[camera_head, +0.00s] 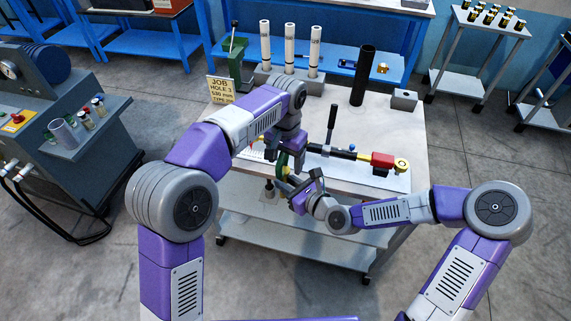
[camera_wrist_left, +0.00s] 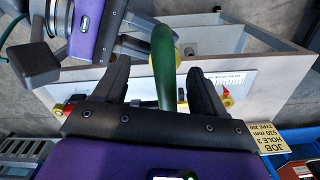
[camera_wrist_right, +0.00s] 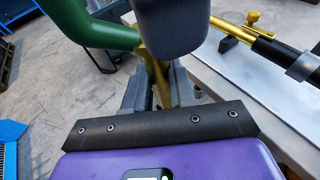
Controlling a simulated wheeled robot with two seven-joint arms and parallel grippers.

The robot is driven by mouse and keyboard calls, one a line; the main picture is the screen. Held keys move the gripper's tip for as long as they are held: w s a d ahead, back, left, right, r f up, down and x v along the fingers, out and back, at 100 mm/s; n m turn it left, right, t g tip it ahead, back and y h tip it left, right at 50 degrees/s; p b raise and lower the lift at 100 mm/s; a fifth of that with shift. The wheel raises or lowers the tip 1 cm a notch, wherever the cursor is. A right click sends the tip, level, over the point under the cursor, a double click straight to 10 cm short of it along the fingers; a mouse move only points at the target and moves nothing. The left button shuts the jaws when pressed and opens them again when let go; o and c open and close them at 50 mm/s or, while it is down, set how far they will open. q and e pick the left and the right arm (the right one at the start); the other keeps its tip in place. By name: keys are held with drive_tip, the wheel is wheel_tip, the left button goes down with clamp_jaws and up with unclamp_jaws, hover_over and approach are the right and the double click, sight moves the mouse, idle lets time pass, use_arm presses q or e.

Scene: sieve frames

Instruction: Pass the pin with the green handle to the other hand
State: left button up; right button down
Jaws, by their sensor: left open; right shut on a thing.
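The pin with the green handle shows in the head view (camera_head: 283,161), just in front of the worktable's near edge. My right gripper (camera_wrist_right: 158,82) is shut on the pin's brass-coloured shaft (camera_wrist_right: 151,62), and its green handle (camera_wrist_right: 92,27) extends to the upper left in the right wrist view. My left gripper (camera_wrist_left: 158,75) is open, with its fingers on either side of the green handle (camera_wrist_left: 162,55) and gaps visible beside it. In the head view the two grippers are close together, and the arms partly hide the pin.
The worktable (camera_head: 400,130) carries a long tool with a red block (camera_head: 382,160), several white tubes (camera_head: 289,48), a black tube (camera_head: 363,75), a grey block (camera_head: 404,99) and a yellow job sign (camera_head: 221,90). A grey machine (camera_head: 60,140) stands left. Open floor lies right.

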use_arm(q)
drive_tip(key=shift+f, duration=1.35)
use_arm(e)
drive_tip(key=shift+r, duration=0.1)
use_arm(q)
drive_tip(key=shift+c, duration=0.2)
drive_tip(key=shift+s+d, duration=0.1)
drive_tip(key=shift+d, duration=0.1)
clamp_jaws()
drive_tip(key=shift+r, duration=0.1)
use_arm(e)
drive_tip(key=c, duration=0.9)
unclamp_jaws()
use_arm(q)
drive_tip(key=shift+a, duration=0.1)
use_arm(e)
drive_tip(key=shift+o, duration=0.2)
